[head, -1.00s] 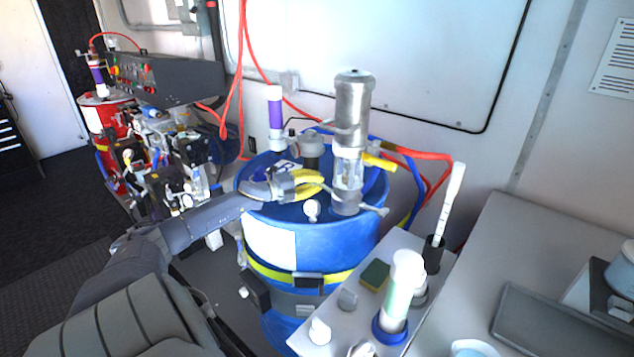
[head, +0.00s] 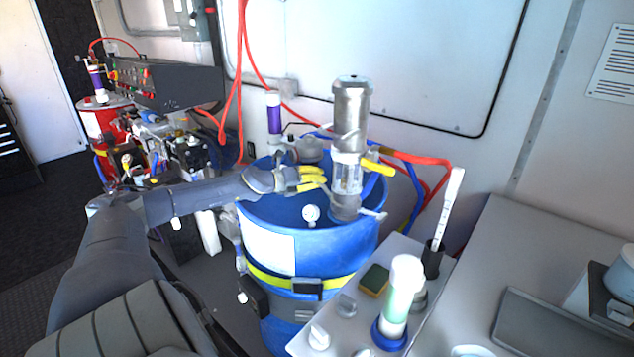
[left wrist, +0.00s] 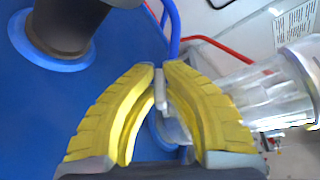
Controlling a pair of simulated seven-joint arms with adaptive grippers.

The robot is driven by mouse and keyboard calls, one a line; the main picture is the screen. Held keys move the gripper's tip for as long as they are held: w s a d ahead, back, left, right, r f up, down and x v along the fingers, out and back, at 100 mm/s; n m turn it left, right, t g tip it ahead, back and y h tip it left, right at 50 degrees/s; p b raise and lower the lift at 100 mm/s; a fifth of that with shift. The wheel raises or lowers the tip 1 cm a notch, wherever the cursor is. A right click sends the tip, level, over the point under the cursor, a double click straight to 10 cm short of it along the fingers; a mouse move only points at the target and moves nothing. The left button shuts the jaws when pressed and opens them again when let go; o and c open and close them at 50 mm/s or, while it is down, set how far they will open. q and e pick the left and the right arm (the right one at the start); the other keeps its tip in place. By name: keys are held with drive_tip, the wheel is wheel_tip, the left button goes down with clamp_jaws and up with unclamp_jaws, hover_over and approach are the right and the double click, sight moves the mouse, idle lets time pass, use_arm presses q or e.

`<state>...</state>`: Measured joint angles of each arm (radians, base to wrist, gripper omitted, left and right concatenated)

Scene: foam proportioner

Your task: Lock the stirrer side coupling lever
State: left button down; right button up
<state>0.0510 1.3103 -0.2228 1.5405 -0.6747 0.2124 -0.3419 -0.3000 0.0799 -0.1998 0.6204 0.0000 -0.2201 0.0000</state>
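My left gripper (head: 324,179) reaches over the blue drum (head: 290,225) from the left, with its yellow fingers just left of the metal stirrer (head: 350,105). In the left wrist view the fingertips (left wrist: 161,66) are close together, with a small light grey lever (left wrist: 160,90) between them. They look shut on it. The clear section of the stirrer (left wrist: 260,90) is at the right of that view. In the head view I cannot make out the lever at the fingers.
A purple-and-white cylinder (head: 274,115) stands at the drum's back. Red hoses (head: 425,158) run behind the stirrer. A grey bench with a white-and-green bottle (head: 402,290), a sponge (head: 374,279) and a white stick (head: 450,205) stands at front right.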

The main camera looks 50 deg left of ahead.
use_arm(q)
drive_tip(key=shift+d+r+m+y, duration=0.25)
drive_tip(key=shift+r+m+y, duration=0.05)
drive_tip(key=shift+r+m, duration=0.1)
idle(0.5)
drive_tip(key=c, duration=1.5)
unclamp_jaws()
drive_tip(key=shift+w+d, duration=0.1)
drive_tip(key=shift+s+f, duration=0.1)
drive_tip(key=shift+s, duration=0.15)
drive_tip(key=shift+s+a, duration=0.2)
drive_tip(key=shift+s, duration=0.25)
drive_tip(key=shift+r+v, duration=0.2)
drive_tip(key=shift+v, duration=2.45)
drive_tip(key=shift+r+v, duration=0.15)
drive_tip(key=shift+v, duration=2.5)
